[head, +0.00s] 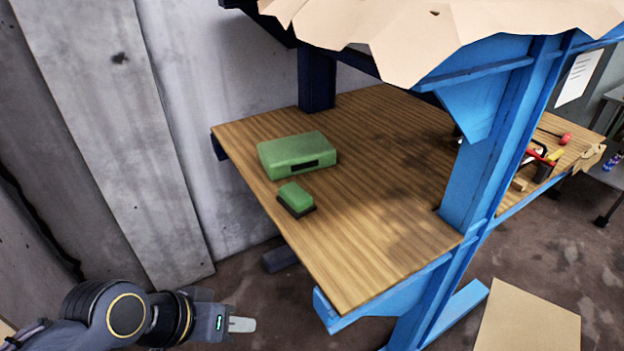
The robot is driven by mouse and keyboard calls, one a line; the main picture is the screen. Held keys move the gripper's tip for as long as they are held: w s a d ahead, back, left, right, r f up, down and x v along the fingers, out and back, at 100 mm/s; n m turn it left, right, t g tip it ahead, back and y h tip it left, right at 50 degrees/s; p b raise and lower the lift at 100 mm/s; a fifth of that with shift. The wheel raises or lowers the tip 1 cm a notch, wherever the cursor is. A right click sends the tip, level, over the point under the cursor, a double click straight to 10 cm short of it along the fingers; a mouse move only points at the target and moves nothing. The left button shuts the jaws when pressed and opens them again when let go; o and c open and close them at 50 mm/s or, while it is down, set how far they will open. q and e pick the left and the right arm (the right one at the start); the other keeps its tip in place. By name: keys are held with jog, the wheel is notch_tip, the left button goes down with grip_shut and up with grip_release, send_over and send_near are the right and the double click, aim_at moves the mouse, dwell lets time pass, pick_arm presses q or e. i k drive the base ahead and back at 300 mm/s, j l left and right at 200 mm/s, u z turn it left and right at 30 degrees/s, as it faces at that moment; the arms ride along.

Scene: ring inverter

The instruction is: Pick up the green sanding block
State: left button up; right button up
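The green sanding block (296,199) has a green top and a dark base. It sits on the wooden shelf top (352,245) near its left edge. My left gripper (243,325) is at the bottom left, below and in front of the shelf's left edge, well apart from the block. Its fingers show from the side and look like one pale tip, so I cannot tell whether they are open. My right gripper is not in view.
A larger green case (297,155) lies just behind the block. A blue upright (490,135) stands at the shelf's right front. A torn cardboard sheet (440,35) hangs overhead. Red-handled tools (541,153) lie at the far right. The front of the shelf is clear.

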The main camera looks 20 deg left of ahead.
aim_at(298, 203)
jog(key=i+j+z, duration=0.15)
jog(key=j, duration=0.2)
jog(key=i+j+z, duration=0.2)
jog(key=j, duration=0.15)
jog(key=j+z, duration=0.15)
jog(key=j, duration=0.2)
jog(key=i+j+z, duration=0.2)
jog(key=j, duration=0.2)
jog(key=k+l, duration=0.05)
